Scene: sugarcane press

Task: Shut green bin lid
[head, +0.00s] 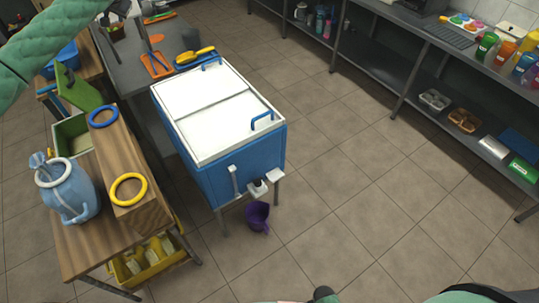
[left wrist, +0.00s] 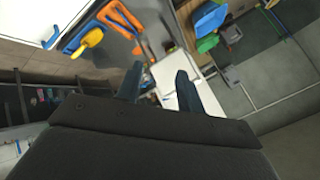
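The green bin (head: 70,141) stands at the left in the head view, between the wooden table and the grey counter. Its green lid (head: 86,92) is open, tilted up at the bin's far side. My left arm crosses the upper left corner of the head view, above and beyond the lid. In the left wrist view, my left gripper (left wrist: 158,84) has its two dark fingers apart with nothing visible between them. A green piece (left wrist: 207,43) shows at the upper right there; I cannot tell whether it is the lid. My right gripper is not in view.
A blue cooler (head: 232,160) with white lids stands right of the wooden table (head: 88,245). A blue jug (head: 68,192) and blue and yellow rings are near the bin. Orange tools (head: 156,62) lie on the grey counter. The tiled floor at centre right is clear.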

